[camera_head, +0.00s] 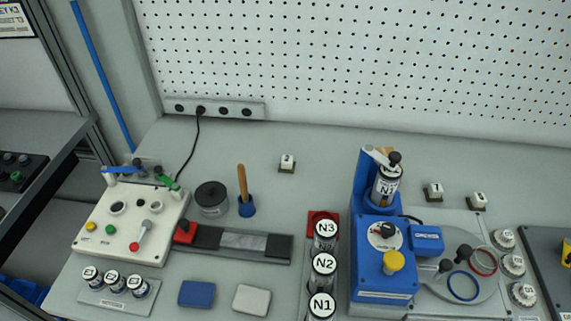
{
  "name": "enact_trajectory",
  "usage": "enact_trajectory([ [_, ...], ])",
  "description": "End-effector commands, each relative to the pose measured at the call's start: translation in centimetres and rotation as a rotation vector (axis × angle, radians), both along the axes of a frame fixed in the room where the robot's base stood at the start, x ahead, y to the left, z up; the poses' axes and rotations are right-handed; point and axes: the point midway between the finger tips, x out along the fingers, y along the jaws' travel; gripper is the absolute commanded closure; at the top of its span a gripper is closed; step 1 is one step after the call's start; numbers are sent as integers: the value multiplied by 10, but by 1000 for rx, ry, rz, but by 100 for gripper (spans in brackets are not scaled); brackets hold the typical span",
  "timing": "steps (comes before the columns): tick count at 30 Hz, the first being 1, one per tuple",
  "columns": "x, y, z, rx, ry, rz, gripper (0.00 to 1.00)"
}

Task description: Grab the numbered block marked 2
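Three small white blocks with dark marks on top stand on the grey bench. One block (287,161) is alone near the back middle. A second block (433,190) and a third block (478,200) stand close together at the right, behind the round plate. Their digits are too small to read surely, so I cannot tell which one is marked 2. My gripper is not in view, and none of the blocks is held.
A blue machine (385,250) holding an N1 canister (386,188) stands between the blocks. Canisters N3 (326,232), N2 (324,265) and N1 (321,304) stand in a row. A pegboard (350,65) closes the back. The bench around the lone block is clear.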

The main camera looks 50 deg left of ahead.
Motion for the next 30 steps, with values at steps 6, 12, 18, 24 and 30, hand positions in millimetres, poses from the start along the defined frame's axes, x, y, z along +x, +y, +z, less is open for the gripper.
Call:
enact_trajectory([
  [6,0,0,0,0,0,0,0],
  [12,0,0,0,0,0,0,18],
  [18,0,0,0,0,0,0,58],
  [24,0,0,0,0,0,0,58],
  [30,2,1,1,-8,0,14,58],
])
